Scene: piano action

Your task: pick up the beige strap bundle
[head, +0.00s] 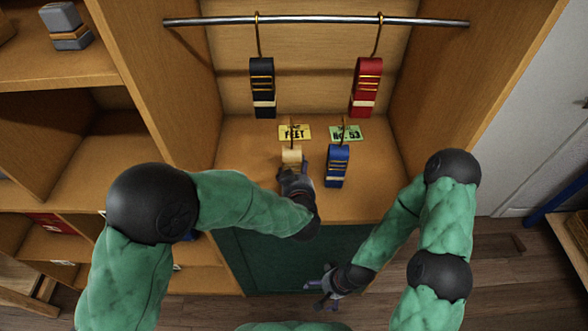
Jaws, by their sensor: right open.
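The beige strap bundle (291,157) is on the wooden cabinet shelf, just in front of the yellow "FEET" tag (295,132). Its lower part is hidden behind my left gripper (290,172). My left gripper is right at the bundle's near side; I cannot tell whether its fingers touch or close on it. My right gripper (318,289) is open and empty, low in front of the dark green cabinet front.
A blue strap bundle (337,167) stands close to the right of the beige one, by a green tag (345,133). Black (262,85) and red (367,85) bundles hang from a metal rail (330,21). Wooden side walls (433,75) bound the cabinet.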

